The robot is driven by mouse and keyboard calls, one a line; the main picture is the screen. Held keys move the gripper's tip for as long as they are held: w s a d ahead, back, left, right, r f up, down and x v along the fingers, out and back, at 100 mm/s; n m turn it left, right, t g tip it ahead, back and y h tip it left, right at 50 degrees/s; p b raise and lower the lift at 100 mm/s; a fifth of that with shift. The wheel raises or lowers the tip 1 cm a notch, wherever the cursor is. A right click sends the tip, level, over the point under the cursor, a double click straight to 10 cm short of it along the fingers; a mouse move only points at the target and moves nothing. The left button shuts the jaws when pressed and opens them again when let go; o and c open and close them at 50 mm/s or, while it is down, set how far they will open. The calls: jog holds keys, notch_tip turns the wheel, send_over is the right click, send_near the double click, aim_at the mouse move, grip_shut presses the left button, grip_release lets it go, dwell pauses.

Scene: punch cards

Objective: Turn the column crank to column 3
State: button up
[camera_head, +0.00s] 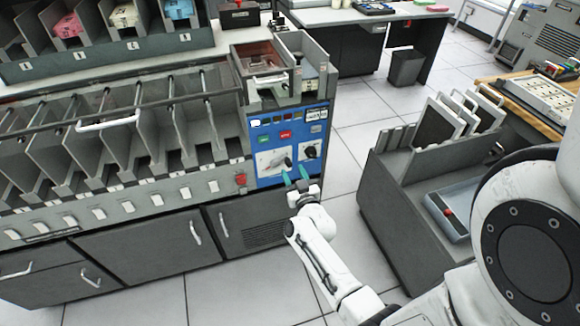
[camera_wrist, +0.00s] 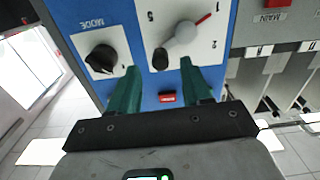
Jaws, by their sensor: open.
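The column crank (camera_wrist: 185,32) sits on a white numbered plate (camera_wrist: 214,62) on the machine's blue panel. In the wrist view, its red pointer (camera_wrist: 204,18) is toward the 1, and 2 and 5 also show; no 3 is readable. Its arm ends in a dark knob (camera_wrist: 160,59). The crank plate also shows small in the head view (camera_head: 268,162). My gripper (camera_wrist: 160,70) is open, and the knob appears between its teal fingertips; I cannot tell whether they touch it. My gripper is in front of the panel's lower part in the head view (camera_head: 295,175).
A MODE dial (camera_wrist: 101,58) is beside the crank plate, and a red button (camera_wrist: 167,98) is near the fingers. A red MAIN switch (camera_wrist: 276,4) is at the side. A grey rack cabinet (camera_head: 400,205) stands at right, with tiled floor between.

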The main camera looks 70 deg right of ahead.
aim_at(290, 166)
jog(key=shift+x, duration=1.9)
grip_shut()
